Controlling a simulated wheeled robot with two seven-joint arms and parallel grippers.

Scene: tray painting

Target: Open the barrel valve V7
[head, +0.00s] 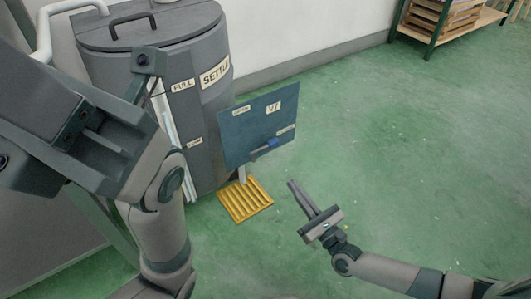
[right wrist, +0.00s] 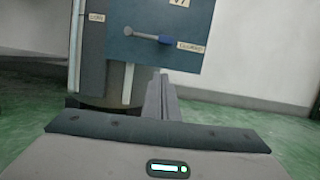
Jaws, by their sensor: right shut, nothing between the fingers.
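The V7 valve panel (head: 240,135) is a blue plate on the side of the dark grey barrel (head: 205,95). Its lever has a blue grip (head: 265,147) and points right, towards a small label at the right edge. A second small label is at the panel's upper left. The lever (right wrist: 146,37) also shows in the right wrist view, lying nearly level. My right gripper (head: 292,183) is shut and empty, below and right of the panel, apart from the lever. Its fingers (right wrist: 160,100) show below the panel in the right wrist view. My left gripper is not distinguishable; only left arm links show.
A yellow floor grate (head: 245,200) lies below the panel. The barrel bears a SETTLE label (head: 215,72) and a lid with a black handle (head: 132,22). A shelf rack (head: 440,20) stands at the back right. The green floor (head: 400,150) to the right is clear.

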